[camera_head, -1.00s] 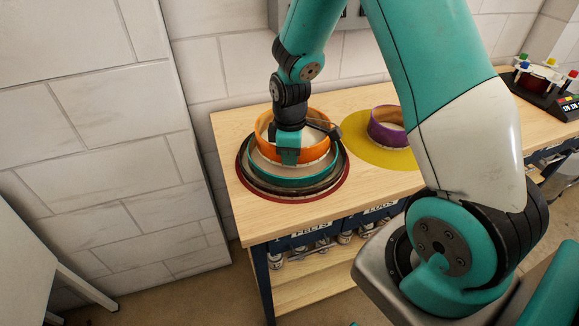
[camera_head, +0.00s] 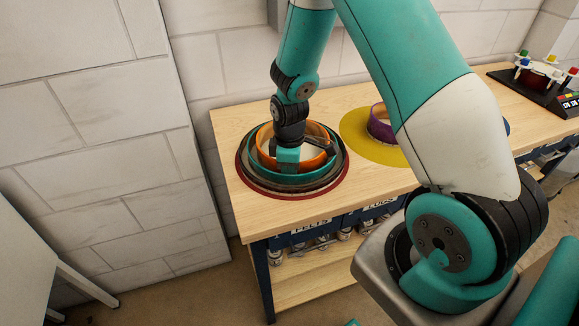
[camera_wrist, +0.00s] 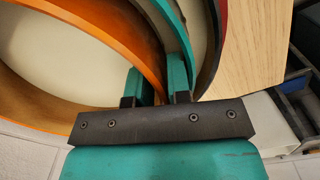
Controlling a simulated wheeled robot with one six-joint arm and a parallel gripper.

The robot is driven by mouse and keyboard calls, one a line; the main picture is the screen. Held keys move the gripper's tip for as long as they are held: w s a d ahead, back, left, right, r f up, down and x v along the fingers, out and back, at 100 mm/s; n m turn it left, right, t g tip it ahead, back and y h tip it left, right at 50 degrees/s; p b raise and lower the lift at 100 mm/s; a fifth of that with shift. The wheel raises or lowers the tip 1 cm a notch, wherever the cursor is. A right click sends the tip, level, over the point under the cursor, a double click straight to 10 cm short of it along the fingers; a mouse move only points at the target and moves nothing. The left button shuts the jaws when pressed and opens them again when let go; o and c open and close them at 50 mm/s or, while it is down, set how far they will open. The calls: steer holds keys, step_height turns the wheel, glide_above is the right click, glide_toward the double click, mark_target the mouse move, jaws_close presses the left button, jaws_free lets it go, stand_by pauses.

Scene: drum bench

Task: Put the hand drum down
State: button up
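The orange hand drum (camera_head: 322,135), with a pale skin (camera_wrist: 75,45), sits low inside a teal drum (camera_head: 325,165). A dark drum (camera_head: 330,177) surrounds the teal one on a dark red round mat (camera_head: 312,196) at the bench's left end. My gripper (camera_head: 287,165) points down at the near rim. In the wrist view my gripper (camera_wrist: 158,88) has one finger inside the orange wall and one outside, the wall between them. The outer finger is close to the teal rim. The underside of the orange drum is hidden, so I cannot tell what it rests on.
A purple drum (camera_head: 380,124) stands on a yellow round mat (camera_head: 356,140) to the right, partly behind my arm. A dark device with coloured knobs (camera_head: 541,83) is at the far right. The bench top (camera_head: 228,130) has a narrow bare strip at its left edge.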

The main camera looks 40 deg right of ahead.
step_height(320, 180, up, 12)
steer(key=shift+f+b, duration=0.1)
steer(key=shift+b, duration=0.45)
steer(key=s+a+r+m+y, duration=0.1)
steer(key=s+a+r+y, duration=0.1)
steer(key=s+a+r, duration=0.4)
steer(key=s+a+r+m+y, duration=0.2)
steer(key=s+a+r, duration=0.5)
steer(key=s+a, duration=0.5)
steer(key=s, duration=0.3)
steer(key=shift+r, duration=0.25)
steer(key=shift+d, duration=0.1)
